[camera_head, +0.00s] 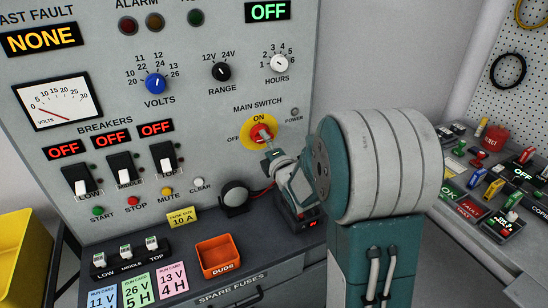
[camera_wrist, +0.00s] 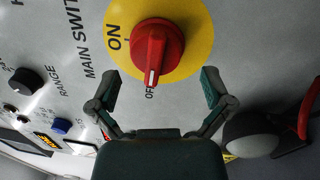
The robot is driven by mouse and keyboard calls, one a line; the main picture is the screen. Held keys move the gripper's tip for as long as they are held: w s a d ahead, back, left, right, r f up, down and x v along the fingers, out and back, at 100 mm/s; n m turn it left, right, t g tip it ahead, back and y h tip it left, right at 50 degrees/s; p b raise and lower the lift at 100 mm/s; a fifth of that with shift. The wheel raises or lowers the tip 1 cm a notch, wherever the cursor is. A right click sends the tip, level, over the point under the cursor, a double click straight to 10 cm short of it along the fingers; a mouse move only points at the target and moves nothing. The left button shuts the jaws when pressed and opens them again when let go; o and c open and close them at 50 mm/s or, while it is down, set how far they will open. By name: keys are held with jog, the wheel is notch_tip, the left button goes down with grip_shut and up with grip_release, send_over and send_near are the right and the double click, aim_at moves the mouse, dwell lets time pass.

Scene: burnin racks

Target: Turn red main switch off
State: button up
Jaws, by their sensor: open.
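The red main switch (camera_wrist: 158,48) is a round knob with a raised grip on a yellow disc (camera_wrist: 199,35). In the wrist view its white pointer mark lines up with the word OFF, and ON is at the left. In the head view the switch (camera_head: 259,132) is partly hidden by my gripper (camera_head: 268,143). In the wrist view my gripper (camera_wrist: 160,92) is open and empty. Its two fingers are spread below the knob, one to each side, and appear apart from it.
Breaker switches (camera_head: 125,169) sit left on the panel, all under red OFF displays. A round dark-rimmed part (camera_head: 235,197) stands below the switch. An orange tray (camera_head: 217,256) is on the ledge. A cluttered bench (camera_head: 500,190) is at the right.

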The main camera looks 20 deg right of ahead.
jog(key=s, duration=0.9)
jog(key=shift+s+f, duration=0.15)
jog(key=shift+f, duration=0.3)
jog(key=shift+a, duration=0.1)
jog(key=s+a+r+m+g, duration=0.1)
jog(key=s+a+m+g, duration=0.5)
jog(key=s+m, duration=0.4)
jog(key=s+a+r+m+g, duration=0.1)
jog(key=s+a+m+g, duration=0.4)
jog(key=s+m, duration=0.5)
jog(key=shift+s+a+r+g, duration=0.35)
jog(key=shift+s+g, duration=0.75)
jog(key=shift+s, duration=0.05)
